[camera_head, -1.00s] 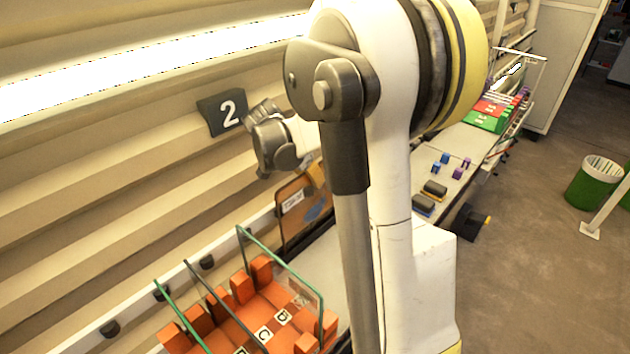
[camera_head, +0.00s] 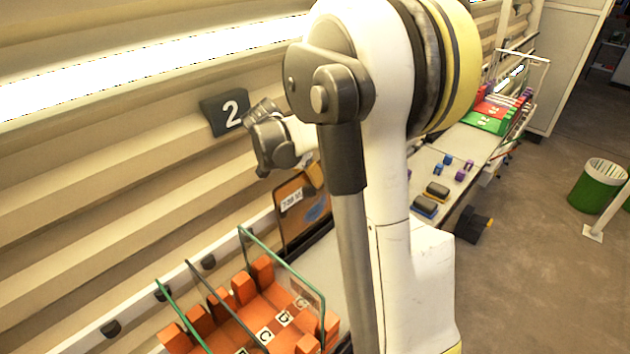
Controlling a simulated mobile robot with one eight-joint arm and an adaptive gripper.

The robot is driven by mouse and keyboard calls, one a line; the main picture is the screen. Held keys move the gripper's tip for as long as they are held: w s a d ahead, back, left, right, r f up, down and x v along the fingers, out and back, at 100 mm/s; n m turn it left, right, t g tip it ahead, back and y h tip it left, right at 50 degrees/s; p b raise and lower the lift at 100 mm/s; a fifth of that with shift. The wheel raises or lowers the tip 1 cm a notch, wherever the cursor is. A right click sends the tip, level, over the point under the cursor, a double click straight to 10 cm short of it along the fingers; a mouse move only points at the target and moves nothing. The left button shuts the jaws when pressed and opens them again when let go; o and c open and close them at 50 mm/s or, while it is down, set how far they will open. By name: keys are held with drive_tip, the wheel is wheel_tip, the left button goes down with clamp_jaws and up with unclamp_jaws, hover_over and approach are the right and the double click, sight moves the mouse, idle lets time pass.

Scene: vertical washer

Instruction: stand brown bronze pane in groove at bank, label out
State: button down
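The brown bronze pane (camera_head: 290,225) stands upright, leaning slightly, at the foot of the ribbed wall beyond the orange rack. Its white label (camera_head: 291,200) faces the camera, with a blue patch lower on the same face. My arm's upright link covers the pane's right side. My wrist is above the pane, and my gripper is mostly hidden behind the arm. A yellowish part (camera_head: 315,174) shows at the pane's top right corner; whether it is a fingertip touching the pane is unclear. The orange rack (camera_head: 262,308) has lettered grooves and holds clear panes with green or dark edges.
A dark sign with a 2 (camera_head: 224,112) is on the wall. Beyond my arm, a bench (camera_head: 470,141) carries small blue and purple blocks, dark pads and a red and green rack (camera_head: 492,113). A green bin (camera_head: 599,185) stands on open floor at right.

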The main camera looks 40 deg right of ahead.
drive_tip(key=shift+w, duration=0.2)
idle(0.4)
drive_tip(key=c, duration=1.5)
unclamp_jaws()
drive_tip(key=shift+c, duration=0.2)
drive_tip(key=v, duration=1.2)
